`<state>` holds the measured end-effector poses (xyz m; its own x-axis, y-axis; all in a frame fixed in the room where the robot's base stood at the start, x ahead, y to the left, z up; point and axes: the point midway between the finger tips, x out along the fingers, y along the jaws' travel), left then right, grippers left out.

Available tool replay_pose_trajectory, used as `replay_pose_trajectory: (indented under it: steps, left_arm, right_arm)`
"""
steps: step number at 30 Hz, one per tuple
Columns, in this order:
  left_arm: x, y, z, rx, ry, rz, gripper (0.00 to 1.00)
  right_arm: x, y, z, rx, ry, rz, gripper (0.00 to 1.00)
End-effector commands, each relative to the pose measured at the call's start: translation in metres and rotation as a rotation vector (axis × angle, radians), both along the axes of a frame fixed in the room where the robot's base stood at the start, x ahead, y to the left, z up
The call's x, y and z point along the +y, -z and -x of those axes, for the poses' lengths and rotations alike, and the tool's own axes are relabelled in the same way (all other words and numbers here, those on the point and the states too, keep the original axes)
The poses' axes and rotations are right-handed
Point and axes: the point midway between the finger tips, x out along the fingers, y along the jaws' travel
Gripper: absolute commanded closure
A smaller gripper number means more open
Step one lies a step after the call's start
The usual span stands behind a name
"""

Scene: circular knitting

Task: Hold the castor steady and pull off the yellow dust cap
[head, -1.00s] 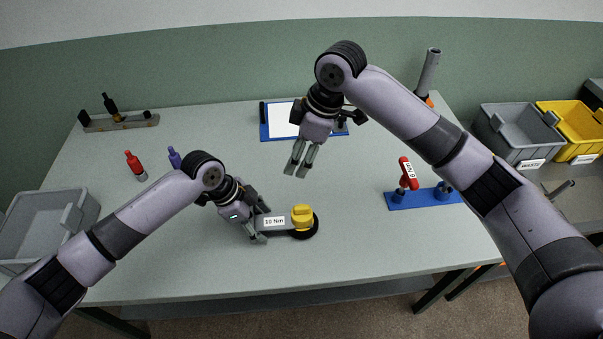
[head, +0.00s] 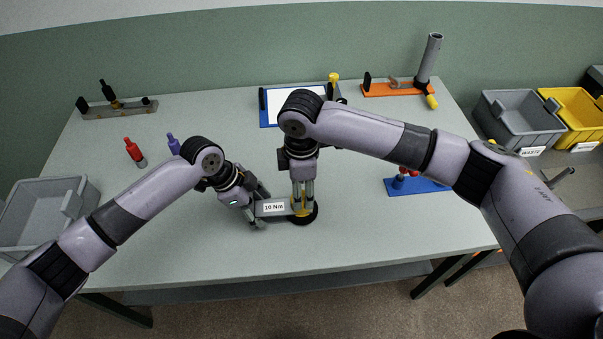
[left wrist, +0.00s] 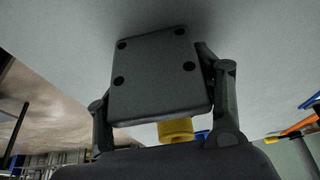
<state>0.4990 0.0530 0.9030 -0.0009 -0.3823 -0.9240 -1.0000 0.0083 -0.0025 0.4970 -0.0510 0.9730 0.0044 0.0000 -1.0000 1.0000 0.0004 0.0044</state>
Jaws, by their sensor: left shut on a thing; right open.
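The castor (head: 273,209) lies on the table with a "10 Nm" label on its grey body and a black round part at its right end. My left gripper (head: 258,208) is shut on the castor's left end. In the left wrist view, the castor's grey plate (left wrist: 160,75) sits between the two fingers. The yellow dust cap (head: 302,208) is on top of the right end; it also shows in the left wrist view (left wrist: 176,130). My right gripper (head: 303,196) is open, pointing down over the cap with its fingers beside it. The fingers hide part of the cap; contact cannot be told.
A red (head: 135,152) and a purple screwdriver-like tool (head: 174,145) are at the left. A grey bin (head: 45,235) stands at the left edge. A blue stand (head: 430,187) lies right. An orange base (head: 395,90) is behind. Grey waste bin (head: 520,120) and yellow bin (head: 574,117) stand beyond the right edge.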

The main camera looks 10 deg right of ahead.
Motion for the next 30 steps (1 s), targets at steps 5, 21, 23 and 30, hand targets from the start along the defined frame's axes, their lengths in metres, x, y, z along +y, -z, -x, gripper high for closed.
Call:
replay_pose_trajectory:
  steps: [5, 21, 23, 30]
  left_arm:
    - [0.003, 0.003, 0.000, 0.001, -0.004, -0.008, 0.67]
    - [0.003, 0.003, 0.000, 0.001, -0.004, -0.007, 0.67]
    - [0.003, 0.003, 0.000, 0.001, -0.004, -0.007, 0.67]
    - [0.003, 0.003, 0.000, 0.001, -0.003, -0.007, 0.67]
  right_arm:
    - [0.000, 0.019, 0.000, 0.001, 0.000, 0.000, 0.51]
    - [0.000, 0.024, 0.000, -0.001, -0.001, -0.001, 0.61]
    - [0.000, 0.024, 0.000, -0.001, -0.001, -0.001, 0.65]
    - [0.000, 0.024, 0.000, -0.001, -0.001, -0.001, 0.81]
